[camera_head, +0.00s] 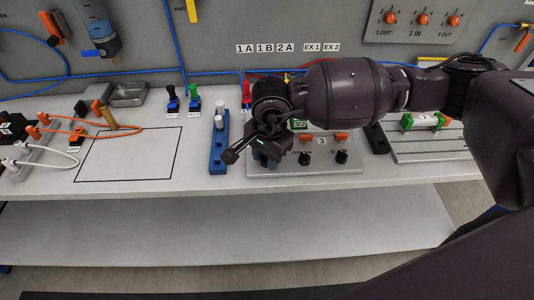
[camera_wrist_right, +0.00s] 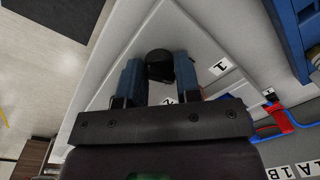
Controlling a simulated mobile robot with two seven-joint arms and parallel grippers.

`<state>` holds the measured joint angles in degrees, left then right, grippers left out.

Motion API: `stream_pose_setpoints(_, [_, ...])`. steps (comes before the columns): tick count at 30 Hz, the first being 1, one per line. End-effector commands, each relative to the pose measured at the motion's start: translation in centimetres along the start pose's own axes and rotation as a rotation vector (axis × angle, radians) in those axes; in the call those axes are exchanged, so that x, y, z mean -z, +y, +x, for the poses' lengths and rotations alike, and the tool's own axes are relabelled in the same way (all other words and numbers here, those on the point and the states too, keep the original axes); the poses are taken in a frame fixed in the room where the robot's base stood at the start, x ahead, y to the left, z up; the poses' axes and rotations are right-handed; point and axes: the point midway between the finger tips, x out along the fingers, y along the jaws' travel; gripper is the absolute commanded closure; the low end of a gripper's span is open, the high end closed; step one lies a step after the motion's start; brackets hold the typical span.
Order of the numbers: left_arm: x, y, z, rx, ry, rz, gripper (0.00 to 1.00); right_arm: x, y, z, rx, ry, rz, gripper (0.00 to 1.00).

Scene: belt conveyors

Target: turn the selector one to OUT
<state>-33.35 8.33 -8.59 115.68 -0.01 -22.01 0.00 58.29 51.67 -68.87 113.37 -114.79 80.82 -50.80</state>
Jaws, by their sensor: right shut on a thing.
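My right gripper (camera_head: 265,158) is low over the left end of the grey selector panel (camera_head: 300,172). In the right wrist view my gripper (camera_wrist_right: 158,72) has its blue fingers on either side of a black selector knob (camera_wrist_right: 159,64), shut on it. A label "1" (camera_wrist_right: 219,66) lies beside the fingers, and part of another label (camera_wrist_right: 168,101) shows near the gripper body. The held knob's pointer direction cannot be told. In the head view my gripper hides it. Two other black knobs, one in the middle (camera_head: 305,158) and one at right (camera_head: 341,157), show uncovered. My left gripper is not in view.
A blue block with white pegs (camera_head: 219,150) stands just left of the panel. Orange parts (camera_head: 306,137) sit behind the knobs. A grey rack with a green-ended part (camera_head: 420,122) is at right. The outlined table area (camera_head: 130,155) is clear.

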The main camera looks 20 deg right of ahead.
Motion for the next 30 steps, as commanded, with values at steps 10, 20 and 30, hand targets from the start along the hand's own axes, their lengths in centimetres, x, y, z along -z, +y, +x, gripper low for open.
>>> stream_pose_setpoints(10, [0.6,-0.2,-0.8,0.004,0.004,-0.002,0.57,-0.1,0.1,-0.2,0.0,0.022,0.328,0.92])
stream_pose_setpoints(20, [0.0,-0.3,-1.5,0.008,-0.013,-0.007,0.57,-0.1,0.1,-0.1,-0.001,0.04,0.604,0.92])
stream_pose_setpoints(30, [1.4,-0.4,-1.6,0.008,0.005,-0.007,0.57,-0.1,0.1,0.0,-0.002,0.049,0.77,0.92])
